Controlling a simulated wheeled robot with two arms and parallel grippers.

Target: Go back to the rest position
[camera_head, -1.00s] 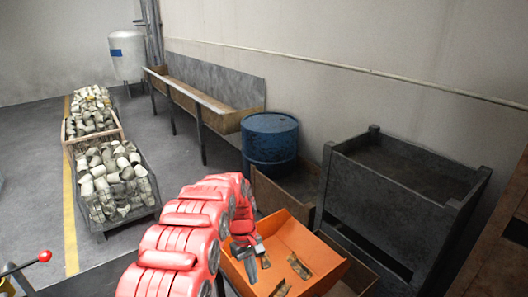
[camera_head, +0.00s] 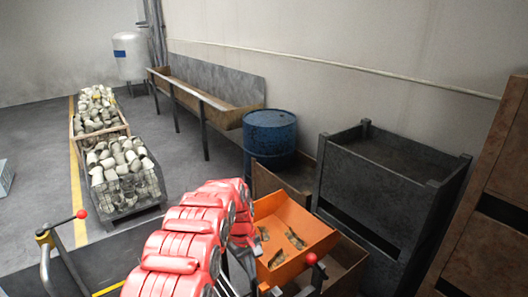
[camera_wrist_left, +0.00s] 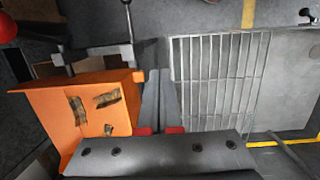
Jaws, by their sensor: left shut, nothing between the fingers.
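My left arm, red and segmented, reaches in from the bottom of the head view. My left gripper (camera_wrist_left: 158,78) shows best in the left wrist view. Its two grey fingers lie side by side, shut, with nothing held. In that view they are beside the orange bin (camera_wrist_left: 45,105) and in front of a wire grid (camera_wrist_left: 215,85). In the head view the orange bin (camera_head: 322,236) is right of the arm. The arm partly hides the gripper there. My right gripper is in neither view.
A dark metal crate (camera_head: 375,200) stands right of the bin and a blue drum (camera_head: 270,140) behind it. Red-knobbed levers (camera_head: 312,259) rise near the front. Baskets of pale parts (camera_head: 122,170) stand left. Grey floor beside the yellow line is clear.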

